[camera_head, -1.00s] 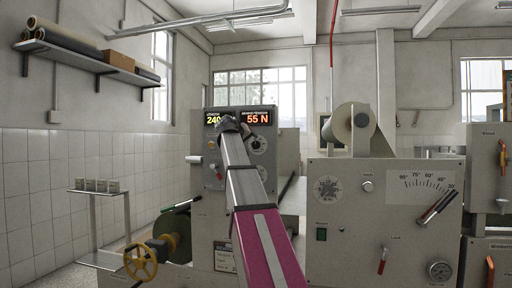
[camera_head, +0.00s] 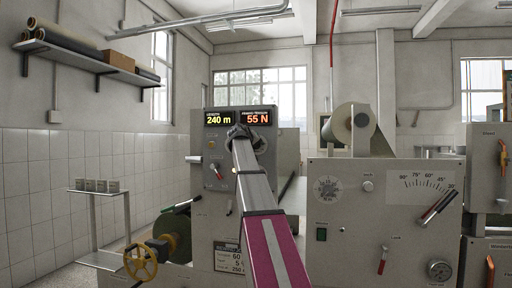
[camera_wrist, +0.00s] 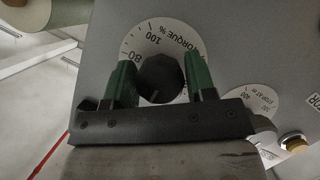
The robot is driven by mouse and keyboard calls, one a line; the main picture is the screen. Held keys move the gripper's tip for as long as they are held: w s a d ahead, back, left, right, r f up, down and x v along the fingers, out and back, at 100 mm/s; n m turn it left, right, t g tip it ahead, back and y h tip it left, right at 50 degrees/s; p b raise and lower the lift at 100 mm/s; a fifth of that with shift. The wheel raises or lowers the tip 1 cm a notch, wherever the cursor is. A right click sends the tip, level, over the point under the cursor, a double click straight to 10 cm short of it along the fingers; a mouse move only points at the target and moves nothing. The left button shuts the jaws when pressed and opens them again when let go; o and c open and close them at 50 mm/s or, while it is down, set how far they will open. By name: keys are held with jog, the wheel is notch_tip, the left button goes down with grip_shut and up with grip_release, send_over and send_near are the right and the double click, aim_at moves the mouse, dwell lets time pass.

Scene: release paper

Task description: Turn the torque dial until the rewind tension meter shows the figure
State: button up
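The torque dial (camera_wrist: 162,75) is a black faceted knob on a white round scale marked "TORQUE %", with 80 and 100 readable in the wrist view. My gripper (camera_wrist: 160,80) has its two green fingers apart, one on each side of the knob; I cannot tell whether they touch it. In the head view my gripper (camera_head: 240,133) is at the grey rewinder panel (camera_head: 222,187) and covers much of the dial. The rewind tension meter (camera_head: 257,118) reads 55 N in orange. A placard (camera_head: 228,257) low on the panel shows small figures, apparently Tension 60.
A length display (camera_head: 225,119) beside the meter reads 240 m. A smaller dial (camera_wrist: 250,112) and a brass-coloured button (camera_wrist: 293,142) sit right of the torque dial. A toggle lever (camera_head: 215,170) is left of my arm.

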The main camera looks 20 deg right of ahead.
jog(key=c, duration=0.4)
jog(key=shift+m+y, duration=0.6)
jog(key=shift+m, duration=0.2)
jog(key=shift+c, duration=0.2)
jog(key=o, duration=0.9)
jog(key=shift+o, duration=0.2)
jog(key=v, duration=1)
jog(key=shift+s+a, duration=0.2)
jog(key=shift+s, duration=0.15)
